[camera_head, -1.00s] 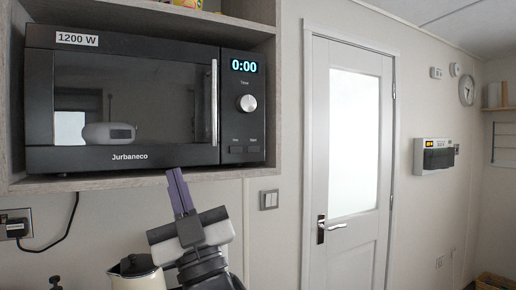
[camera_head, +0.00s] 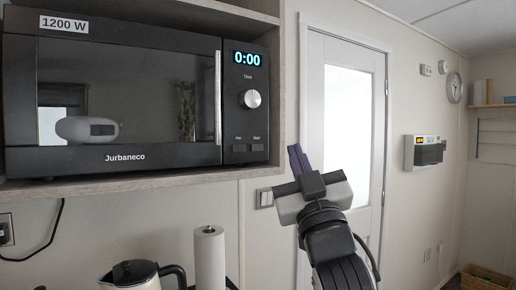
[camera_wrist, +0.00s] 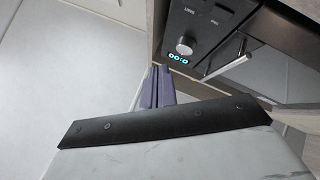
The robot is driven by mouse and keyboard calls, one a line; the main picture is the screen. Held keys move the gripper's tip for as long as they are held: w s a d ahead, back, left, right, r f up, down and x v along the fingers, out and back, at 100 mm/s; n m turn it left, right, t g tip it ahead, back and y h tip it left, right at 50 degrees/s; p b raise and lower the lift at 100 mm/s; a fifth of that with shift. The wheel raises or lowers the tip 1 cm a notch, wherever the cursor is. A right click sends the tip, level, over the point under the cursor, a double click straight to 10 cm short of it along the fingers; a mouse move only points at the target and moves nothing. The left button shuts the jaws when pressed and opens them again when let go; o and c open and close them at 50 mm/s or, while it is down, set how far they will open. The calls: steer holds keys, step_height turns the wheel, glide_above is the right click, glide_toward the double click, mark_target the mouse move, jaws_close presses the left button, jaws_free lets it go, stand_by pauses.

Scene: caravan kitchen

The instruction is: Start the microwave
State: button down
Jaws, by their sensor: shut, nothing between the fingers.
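The black microwave (camera_head: 130,90) stands in an open wooden cabinet at the left of the head view. Its door is shut, and its display (camera_head: 245,59) reads 0:00. A silver knob (camera_head: 251,98) labelled Time sits below the display, with two small buttons (camera_head: 249,144) under it. A vertical silver door handle (camera_head: 218,98) is left of the panel. My gripper (camera_head: 295,155) is shut and empty, with purple fingers pointing up, right of and below the control panel. In the wrist view the fingers (camera_wrist: 157,88) show near the display and knob (camera_wrist: 185,46), apart from them.
The wooden cabinet wall (camera_head: 291,80) rises just right of the microwave. A kettle (camera_head: 140,275) and a paper roll (camera_head: 209,258) stand below. A light switch (camera_head: 264,198) is on the wall behind my gripper. A white door (camera_head: 347,130) is to the right.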

mark_target(257, 148)
steer(key=shift+w+a, duration=0.1)
steer(key=shift+w+a+p, duration=0.2)
steer(key=shift+w+a, duration=0.65)
steer(key=shift+w, duration=0.3)
steer(key=shift+w+a+p, duration=0.25)
steer(key=shift+w+a, duration=0.6)
steer(key=shift+w, duration=0.35)
steer(key=shift+w+a+p, duration=0.2)
steer(key=shift+w+a, duration=0.65)
steer(key=shift+w, duration=0.3)
steer(key=shift+w, duration=0.1)
steer(key=shift+w+a, duration=0.25)
